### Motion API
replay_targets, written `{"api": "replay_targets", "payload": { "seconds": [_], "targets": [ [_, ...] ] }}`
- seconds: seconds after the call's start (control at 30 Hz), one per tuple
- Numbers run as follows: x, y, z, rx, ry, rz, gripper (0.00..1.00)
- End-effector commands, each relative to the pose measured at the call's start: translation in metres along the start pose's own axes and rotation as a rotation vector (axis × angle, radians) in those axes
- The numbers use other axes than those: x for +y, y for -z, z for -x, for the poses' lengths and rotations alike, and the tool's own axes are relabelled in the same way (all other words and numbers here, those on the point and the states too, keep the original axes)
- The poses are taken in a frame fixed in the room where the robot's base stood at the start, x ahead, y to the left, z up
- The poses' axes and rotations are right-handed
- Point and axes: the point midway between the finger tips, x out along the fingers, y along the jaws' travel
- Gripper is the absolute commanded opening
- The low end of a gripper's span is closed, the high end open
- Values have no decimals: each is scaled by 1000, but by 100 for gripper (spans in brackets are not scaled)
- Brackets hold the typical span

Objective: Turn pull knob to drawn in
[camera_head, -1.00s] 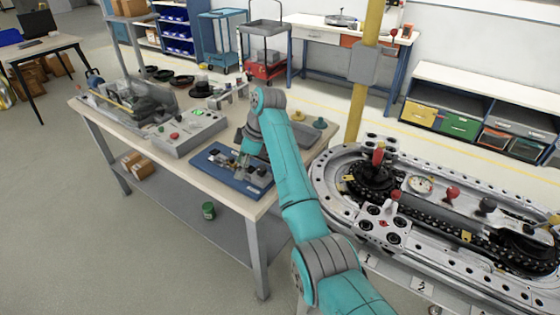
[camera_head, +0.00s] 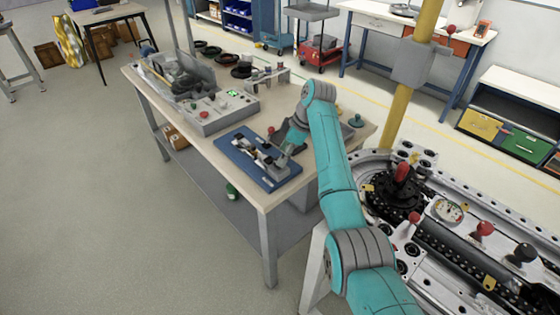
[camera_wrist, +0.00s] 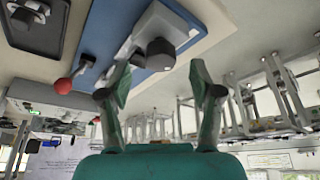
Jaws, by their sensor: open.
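A dark knob (camera_wrist: 156,53) sits on a light grey block (camera_wrist: 165,28) on the blue board; I take it as the pull knob. In the wrist view my gripper (camera_wrist: 160,76) is open. The knob shows just beyond the gap between its fingertips, and I see no contact. In the head view my gripper (camera_head: 283,164) is low over the right part of the blue board (camera_head: 238,160), where its fingers and the knob are too small to tell apart. How far the knob is drawn out cannot be told.
A red ball lever (camera_wrist: 64,86) stands on the blue board, beside the knob's block. A control box (camera_head: 215,113) is behind the board on the workbench (camera_head: 255,193). The ring track (camera_head: 455,240) and a yellow post (camera_head: 408,105) are right of my arm.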

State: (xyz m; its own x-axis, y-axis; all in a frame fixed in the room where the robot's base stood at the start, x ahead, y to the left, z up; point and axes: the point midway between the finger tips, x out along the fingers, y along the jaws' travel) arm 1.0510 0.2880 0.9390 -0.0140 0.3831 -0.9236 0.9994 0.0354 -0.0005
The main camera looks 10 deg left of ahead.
Motion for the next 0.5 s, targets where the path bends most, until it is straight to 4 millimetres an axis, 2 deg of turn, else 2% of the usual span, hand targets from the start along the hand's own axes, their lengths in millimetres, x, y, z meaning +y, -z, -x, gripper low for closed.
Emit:
{"api": "replay_targets", "payload": {
  "seconds": [0.03, 0.2, 0.5],
  "targets": [
    [-1, 0, -9, -1, 3, 0, 64],
    [0, 0, -29, -1, 0, -1, 64],
    [0, 0, -40, -1, -1, -1, 64]
  ]
}}
